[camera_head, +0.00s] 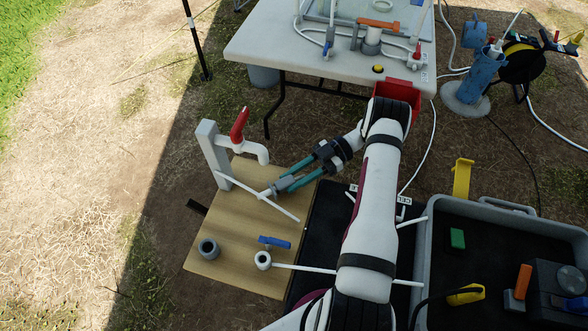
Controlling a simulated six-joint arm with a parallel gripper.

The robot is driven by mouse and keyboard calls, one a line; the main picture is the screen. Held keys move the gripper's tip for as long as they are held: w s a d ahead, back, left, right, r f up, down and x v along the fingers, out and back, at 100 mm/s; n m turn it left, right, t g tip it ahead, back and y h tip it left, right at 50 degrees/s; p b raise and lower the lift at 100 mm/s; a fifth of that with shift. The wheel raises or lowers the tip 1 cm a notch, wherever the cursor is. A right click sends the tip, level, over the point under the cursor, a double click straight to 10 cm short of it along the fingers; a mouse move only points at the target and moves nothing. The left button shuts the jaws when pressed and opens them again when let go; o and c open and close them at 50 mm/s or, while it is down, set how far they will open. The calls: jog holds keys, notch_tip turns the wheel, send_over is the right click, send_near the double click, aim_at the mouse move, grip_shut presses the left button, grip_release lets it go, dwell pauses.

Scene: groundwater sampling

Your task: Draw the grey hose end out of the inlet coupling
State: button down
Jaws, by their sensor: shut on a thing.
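My gripper (272,190) is shut on a thin pale hose (240,184) above the wooden board. The hose slants from beside the grey post on the left down to the right, and both its visible ends look free. A grey ring-shaped fitting (208,249) stands on the board's front left. A white round fitting (263,260) stands to its right, with a white tube (305,268) running right from it and under my arm. I cannot tell which fitting is the inlet coupling. Both fittings are apart from my gripper.
A blue lever (275,242) is near the white fitting. A grey tray (480,208) stands right, a white table (270,50) behind. The board's middle is mostly clear.

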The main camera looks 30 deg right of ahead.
jog(key=shift+f, duration=0.45)
jog(key=shift+f, duration=0.2)
jog(key=c, duration=0.5)
grip_release()
jog(key=shift+d, duration=0.15)
jog(key=v, duration=0.7)
jog(key=shift+d+r, duration=0.1)
